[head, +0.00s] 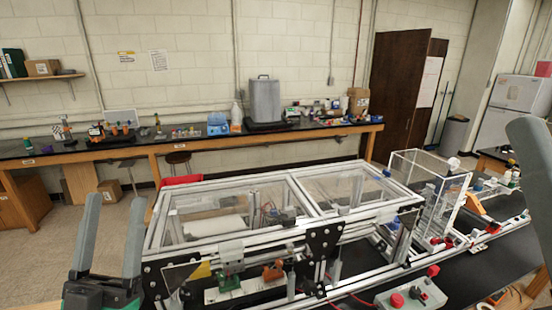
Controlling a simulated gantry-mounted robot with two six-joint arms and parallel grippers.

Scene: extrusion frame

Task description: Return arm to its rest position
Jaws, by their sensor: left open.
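My left gripper (116,201) is at the lower left of the head view, with its two grey fingers pointing up and spread apart. Nothing is between the fingers. It is to the left of the aluminium extrusion frame (240,247), apart from its near left corner as far as I can see. A grey piece (533,165) at the right edge looks like part of my right gripper or arm. It is cut off by the picture edge, so its jaw state does not show.
The frame has clear panels and fills the middle. A clear box (425,178) stands at its right end. A red button box (397,299) is on the black table in front. A long bench (190,138) with lab items runs along the back wall. Open floor is at left.

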